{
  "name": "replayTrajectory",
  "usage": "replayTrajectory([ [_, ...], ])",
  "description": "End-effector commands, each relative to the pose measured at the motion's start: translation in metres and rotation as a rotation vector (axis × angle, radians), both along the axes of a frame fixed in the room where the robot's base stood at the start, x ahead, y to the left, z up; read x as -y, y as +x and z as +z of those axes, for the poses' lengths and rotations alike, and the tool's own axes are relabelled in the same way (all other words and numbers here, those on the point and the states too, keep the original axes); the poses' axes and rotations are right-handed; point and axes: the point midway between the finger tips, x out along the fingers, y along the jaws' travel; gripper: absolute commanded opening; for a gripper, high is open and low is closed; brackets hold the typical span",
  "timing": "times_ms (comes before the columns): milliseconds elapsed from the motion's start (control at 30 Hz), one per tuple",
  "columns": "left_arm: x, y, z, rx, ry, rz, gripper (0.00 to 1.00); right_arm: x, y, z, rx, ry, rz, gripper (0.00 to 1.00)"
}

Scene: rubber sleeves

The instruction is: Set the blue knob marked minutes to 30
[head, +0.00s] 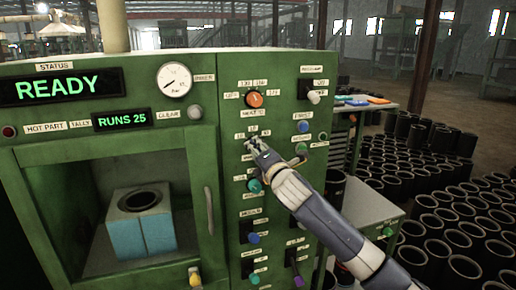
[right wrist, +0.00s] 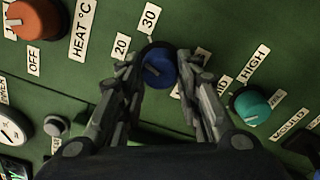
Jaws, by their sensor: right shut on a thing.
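The blue knob (right wrist: 158,73) is on the green panel in the right wrist view, with plates reading 20 (right wrist: 121,46) and 30 (right wrist: 150,18) around it. A short pale mark on its face slants towards the upper left, roughly on the side of the 20 plate. My right gripper (right wrist: 157,62) has a finger on each side of the knob and is shut on it. In the head view my right gripper (head: 262,147) reaches the panel and hides the knob. My left gripper is not in view.
An orange heat knob (head: 254,99) sits above, and a teal knob (head: 254,185) below my gripper. A small round knob (head: 301,148) is close on the right. The cabinet door handle (head: 209,210) stands out at left. Many black sleeves (head: 449,222) fill the floor at right.

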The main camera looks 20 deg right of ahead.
Motion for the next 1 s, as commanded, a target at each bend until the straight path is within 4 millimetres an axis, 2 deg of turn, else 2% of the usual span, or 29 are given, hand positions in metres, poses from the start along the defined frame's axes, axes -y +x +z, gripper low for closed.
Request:
replayTrajectory([
  [200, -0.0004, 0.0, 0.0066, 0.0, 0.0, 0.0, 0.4, -0.0004, 0.0001, 0.0001, -0.009, 0.195, 0.0, 0.08],
  [500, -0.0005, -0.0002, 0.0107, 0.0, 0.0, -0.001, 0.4, -0.0003, 0.0001, 0.0002, -0.015, 0.395, -0.001, 0.08],
  [1000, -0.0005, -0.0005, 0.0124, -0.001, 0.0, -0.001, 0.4, -0.0003, 0.0001, 0.0004, -0.018, 0.506, 0.0, 0.08],
])
